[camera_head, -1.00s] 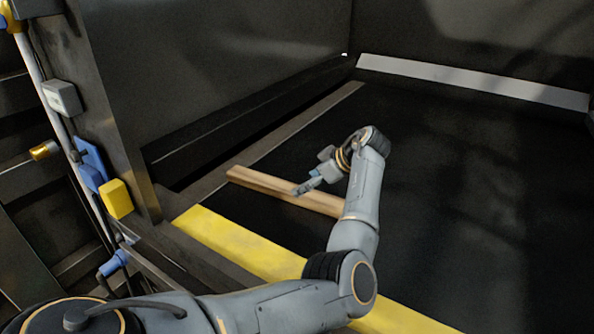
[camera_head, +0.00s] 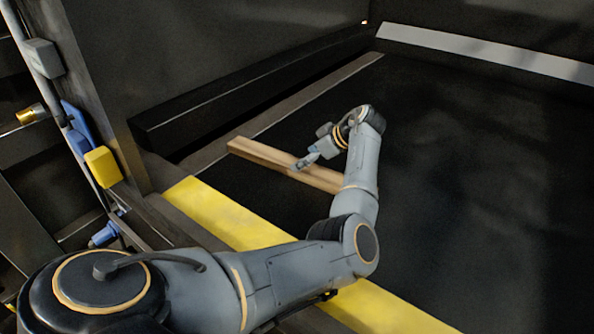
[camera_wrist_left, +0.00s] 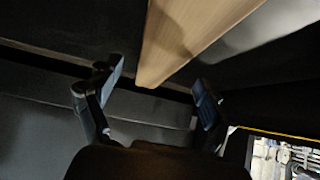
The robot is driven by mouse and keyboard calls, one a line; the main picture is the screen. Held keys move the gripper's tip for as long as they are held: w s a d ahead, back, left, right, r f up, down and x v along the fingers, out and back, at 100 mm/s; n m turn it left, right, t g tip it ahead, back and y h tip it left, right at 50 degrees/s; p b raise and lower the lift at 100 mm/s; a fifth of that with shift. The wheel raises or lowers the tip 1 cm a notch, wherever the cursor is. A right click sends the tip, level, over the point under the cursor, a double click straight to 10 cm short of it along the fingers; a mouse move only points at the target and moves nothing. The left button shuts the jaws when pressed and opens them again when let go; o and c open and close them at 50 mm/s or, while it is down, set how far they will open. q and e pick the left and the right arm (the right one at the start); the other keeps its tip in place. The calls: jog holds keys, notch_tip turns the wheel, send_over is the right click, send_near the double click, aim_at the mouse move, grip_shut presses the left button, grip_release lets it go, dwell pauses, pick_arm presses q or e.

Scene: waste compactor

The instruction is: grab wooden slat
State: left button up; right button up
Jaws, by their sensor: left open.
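The wooden slat (camera_head: 262,154) is a long light-brown board lying on the dark floor of the compactor, slanting from left down to the right. Its right end is hidden behind my left arm. My left gripper (camera_head: 303,163) is at the slat's middle in the head view, by its far edge. In the left wrist view the slat (camera_wrist_left: 188,35) comes in from the top, and its near end lies just ahead of and between the open fingers of my left gripper (camera_wrist_left: 158,90). I cannot tell whether they touch it. My right gripper is not in view.
A yellow strip (camera_head: 225,215) marks the compactor's front edge. A dark wall with a ledge (camera_head: 240,105) stands on the left, and a pale strip (camera_head: 480,52) runs along the back. A yellow box (camera_head: 103,166) hangs on the left post. Floor right of my arm is clear.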

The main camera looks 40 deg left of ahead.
pick_arm(q)
jog(key=b+x, duration=0.2)
jog(key=x, duration=0.2)
jog(key=shift+s+a+f, duration=0.1)
jog(key=shift+f, duration=0.2)
jog(key=shift+a+f, duration=0.2)
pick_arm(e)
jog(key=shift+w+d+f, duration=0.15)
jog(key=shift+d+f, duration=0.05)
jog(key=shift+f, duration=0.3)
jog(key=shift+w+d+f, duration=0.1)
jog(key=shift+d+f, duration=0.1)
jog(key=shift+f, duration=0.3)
pick_arm(q)
jog(key=shift+d+r, duration=0.1)
jog(key=shift+r, duration=0.05)
jog(key=c, duration=0.6)
grip_shut()
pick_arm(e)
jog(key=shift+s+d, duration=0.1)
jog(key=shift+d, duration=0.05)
